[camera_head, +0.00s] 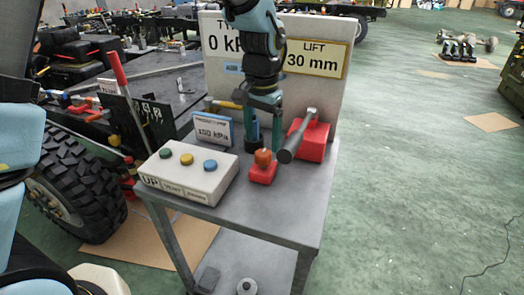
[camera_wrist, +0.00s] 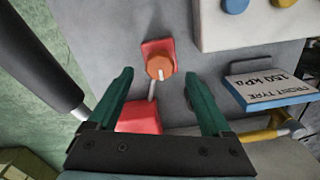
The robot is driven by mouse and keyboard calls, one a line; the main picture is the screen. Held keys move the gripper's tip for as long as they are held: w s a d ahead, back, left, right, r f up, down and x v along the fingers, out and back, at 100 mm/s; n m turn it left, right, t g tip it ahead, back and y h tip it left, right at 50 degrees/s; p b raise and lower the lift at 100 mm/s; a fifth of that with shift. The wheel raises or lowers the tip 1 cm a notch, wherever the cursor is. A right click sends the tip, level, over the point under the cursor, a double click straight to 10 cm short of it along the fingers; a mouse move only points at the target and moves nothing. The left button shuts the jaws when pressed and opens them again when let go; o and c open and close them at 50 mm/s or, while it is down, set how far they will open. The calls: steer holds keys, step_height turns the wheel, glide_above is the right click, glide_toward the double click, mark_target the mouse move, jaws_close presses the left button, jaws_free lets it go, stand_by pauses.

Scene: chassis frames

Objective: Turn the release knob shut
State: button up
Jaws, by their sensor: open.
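The release knob is an orange cap (camera_head: 263,156) on a small red base, standing near the front of the grey cart top. It also shows in the wrist view (camera_wrist: 159,68), with a pale line across the orange cap. My gripper (camera_head: 264,143) points down from above, just behind and over the knob. In the wrist view my gripper (camera_wrist: 158,80) is open, its green fingers apart, with the knob showing between and slightly beyond the tips. The fingers do not appear to touch it. Nothing is held.
A white button box (camera_head: 190,185) stands left of the knob. A red block with a grey-handled lever (camera_head: 299,139) stands close on the right. A "150 kPa" sign (camera_head: 212,130) and a yellow-handled tool are behind. The display board (camera_head: 318,90) rises at the back.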

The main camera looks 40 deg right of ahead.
mark_target(261, 153)
step_height(261, 153, up, 6)
steer(key=shift+f+b, duration=0.1)
steer(key=shift+b, duration=0.2)
steer(key=shift+w+a, duration=0.1)
stand_by(0.3)
steer(key=w+a+f+n, duration=0.1)
steer(key=w+a+n, duration=0.3)
steer(key=a, duration=0.5)
steer(key=w+a+f+n, duration=0.1)
steer(key=w+a+n, duration=0.1)
steer(key=w+a, duration=0.6)
steer(key=s+a+f+n, duration=0.1)
steer(key=a+n, duration=0.2)
steer(key=a, duration=0.8)
steer(key=s+a+f+n+t, duration=0.1)
steer(key=a+n, duration=0.3)
steer(key=a, duration=0.8)
steer(key=shift+s+a+t, duration=0.25)
steer(key=shift+s+t, duration=0.05)
steer(key=shift+s, duration=0.15)
